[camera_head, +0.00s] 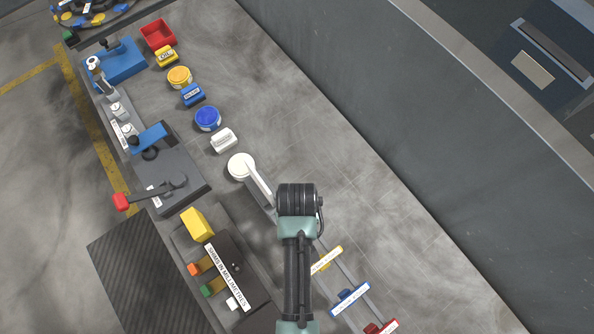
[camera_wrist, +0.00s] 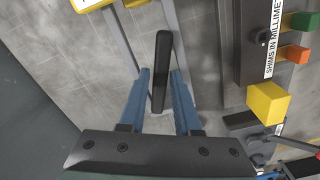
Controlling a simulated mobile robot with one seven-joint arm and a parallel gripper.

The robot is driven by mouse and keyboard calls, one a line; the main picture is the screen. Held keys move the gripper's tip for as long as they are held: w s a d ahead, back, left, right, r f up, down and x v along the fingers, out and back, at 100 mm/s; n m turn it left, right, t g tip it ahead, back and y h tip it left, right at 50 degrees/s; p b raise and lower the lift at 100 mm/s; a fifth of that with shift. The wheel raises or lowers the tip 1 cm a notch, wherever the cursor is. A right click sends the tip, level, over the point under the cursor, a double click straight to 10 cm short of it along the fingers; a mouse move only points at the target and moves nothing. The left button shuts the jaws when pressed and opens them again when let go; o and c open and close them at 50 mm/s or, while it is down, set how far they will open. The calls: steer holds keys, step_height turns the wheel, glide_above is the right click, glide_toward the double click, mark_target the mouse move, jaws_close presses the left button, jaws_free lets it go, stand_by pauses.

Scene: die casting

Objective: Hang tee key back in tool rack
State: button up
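In the wrist view, my gripper (camera_wrist: 161,74) has two blue fingers close on both sides of a black bar (camera_wrist: 160,58). It appears to be the handle of the tee key, held between the fingertips; its shaft is hidden. In the head view my wrist covers the fingers and the bar. The tool rack (camera_head: 353,286) has grey rails and lies below and to the right of my wrist. It bears a yellow label (camera_head: 326,260), a blue label (camera_head: 350,300) and a red one (camera_head: 382,328). The yellow-edged label also shows top left in the wrist view (camera_wrist: 90,4).
The shim holder (camera_head: 250,290) with a yellow block (camera_head: 196,224) stands lower left. Tins, a red bin (camera_head: 158,34) and a lever device (camera_head: 170,180) fill the left side. The bench right of the rack is clear.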

step_height(320, 180, up, 12)
steer(key=w+r+t, duration=0.9)
steer(key=w+r, duration=0.8)
steer(key=r, duration=0.1)
steer(key=w+r+m+t, duration=0.1)
steer(key=w+r+t, duration=0.15)
steer(key=r, duration=0.65)
steer(key=w+r+t, duration=0.2)
steer(key=r+t, duration=0.2)
steer(key=r, duration=0.4)
steer(key=s+r+t, duration=0.4)
steer(key=r, duration=0.6)
steer(key=s+r+m+t, duration=0.1)
steer(key=s+r+t, duration=0.3)
steer(key=r, duration=0.6)
steer(key=s+r+t, duration=0.4)
steer(key=r, duration=0.5)
steer(key=shift+d+r+m+b, duration=0.15)
steer(key=shift+r+m+b, duration=0.25)
step_height(320, 180, down, 9)
steer(key=b, duration=0.8)
steer(key=shift+w+r, duration=0.15)
steer(key=shift+r, duration=0.05)
